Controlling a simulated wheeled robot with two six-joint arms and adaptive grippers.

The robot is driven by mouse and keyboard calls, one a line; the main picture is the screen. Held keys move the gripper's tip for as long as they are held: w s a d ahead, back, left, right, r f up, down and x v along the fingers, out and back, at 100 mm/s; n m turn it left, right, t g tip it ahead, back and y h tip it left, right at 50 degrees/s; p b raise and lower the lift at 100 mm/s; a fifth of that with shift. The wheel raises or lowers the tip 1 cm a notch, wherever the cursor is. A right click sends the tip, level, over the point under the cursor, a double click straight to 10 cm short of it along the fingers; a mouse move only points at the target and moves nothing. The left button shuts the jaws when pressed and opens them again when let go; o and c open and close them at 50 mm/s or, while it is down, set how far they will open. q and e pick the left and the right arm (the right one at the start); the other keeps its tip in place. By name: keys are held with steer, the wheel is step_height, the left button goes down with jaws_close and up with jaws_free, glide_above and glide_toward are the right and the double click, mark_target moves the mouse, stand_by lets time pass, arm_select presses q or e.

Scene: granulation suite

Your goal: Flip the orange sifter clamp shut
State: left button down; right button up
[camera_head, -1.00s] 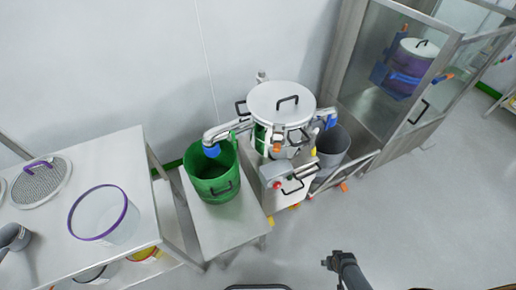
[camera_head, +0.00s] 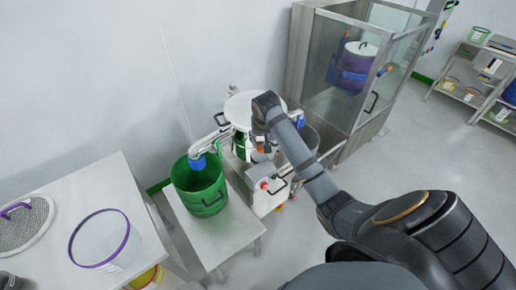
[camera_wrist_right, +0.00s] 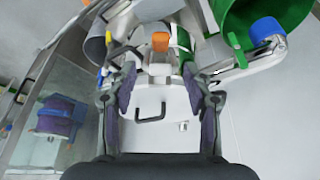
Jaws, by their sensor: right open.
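The sifter (camera_head: 243,106) stands on a white machine base, with a round pale lid on top. The orange sifter clamp (camera_wrist_right: 160,42) shows in the right wrist view at the top centre, on the front of the sifter. Whether it is open or shut is unclear. My right gripper (camera_wrist_right: 160,78) is open and empty. Its fingertips lie either side of the clamp's line in that view, apparently short of it. In the head view my right arm reaches in from the right and hides part of the sifter. My left gripper is not in view.
A green bin (camera_head: 201,190) stands on a low bench left of the sifter, under a blue-tipped spout. A grey bin (camera_head: 309,138) is behind my arm. A glass-walled cabinet (camera_head: 330,75) stands at the back. A table (camera_head: 60,195) is at left.

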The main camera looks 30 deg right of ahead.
mark_target(260, 148)
steer(key=p+x, duration=0.1)
steer(key=x, duration=0.9)
steer(key=shift+w+f, duration=0.15)
steer(key=shift+f, duration=0.05)
jaws_close()
